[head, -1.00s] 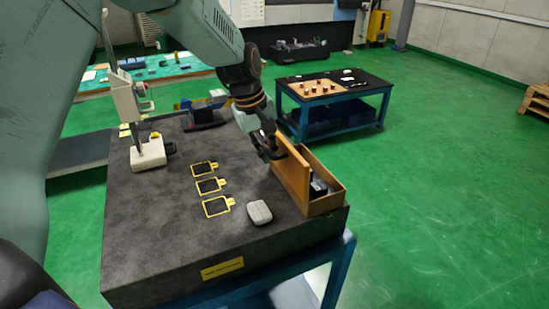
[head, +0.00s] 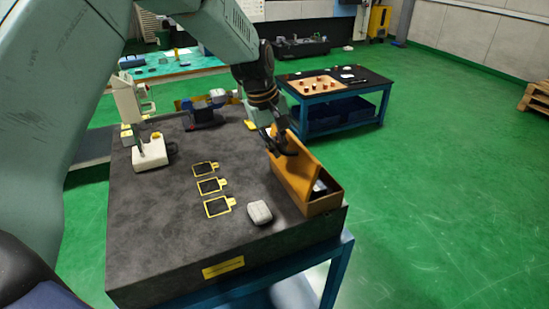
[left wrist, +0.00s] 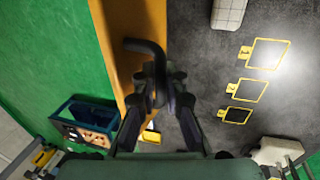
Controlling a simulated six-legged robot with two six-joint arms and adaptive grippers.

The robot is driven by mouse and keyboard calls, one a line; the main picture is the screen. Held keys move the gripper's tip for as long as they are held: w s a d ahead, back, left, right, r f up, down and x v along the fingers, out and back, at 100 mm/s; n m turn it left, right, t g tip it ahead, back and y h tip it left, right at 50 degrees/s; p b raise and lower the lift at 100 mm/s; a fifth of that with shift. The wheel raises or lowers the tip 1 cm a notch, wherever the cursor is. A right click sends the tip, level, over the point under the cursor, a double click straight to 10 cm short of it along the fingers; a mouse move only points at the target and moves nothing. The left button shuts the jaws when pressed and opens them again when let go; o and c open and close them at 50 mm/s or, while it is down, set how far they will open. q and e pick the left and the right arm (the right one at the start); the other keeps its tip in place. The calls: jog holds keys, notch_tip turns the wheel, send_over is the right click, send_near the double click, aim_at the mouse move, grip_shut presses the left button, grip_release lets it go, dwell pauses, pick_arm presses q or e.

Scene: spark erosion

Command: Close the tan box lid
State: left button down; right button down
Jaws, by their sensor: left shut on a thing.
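The tan box (head: 325,206) stands at the right end of the dark slab. Its lid (head: 304,172) is hinged on the left long side and leans to the right over the box, partly open. My left gripper (head: 287,150) is at the far part of the lid. In the left wrist view my left gripper (left wrist: 160,92) is shut on a dark bent handle (left wrist: 146,46) in front of the tan lid (left wrist: 130,30). My right gripper is not in view.
A pale grey rounded case (head: 260,212) and several yellow-edged plates (head: 208,186) lie on the dark slab (head: 170,240), left of the box. A white instrument (head: 150,153) stands at the slab's left. A second table (head: 335,90) stands behind.

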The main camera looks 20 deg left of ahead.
aim_at(296, 137)
pick_arm(q)
jog(key=shift+w+d+r, duration=0.15)
jog(key=shift+w+d, duration=0.15)
jog(key=shift+w, duration=0.1)
jog(key=shift+w+d+p, duration=0.7)
jog(key=shift+w, duration=0.05)
jog(key=shift+w+r, duration=0.1)
jog(key=shift+w+d, duration=0.15)
jog(key=shift+d, duration=0.05)
jog(key=shift+w+d+f+p, duration=0.2)
jog(key=shift+w+d+p, duration=0.1)
jog(key=shift+w+d, duration=0.2)
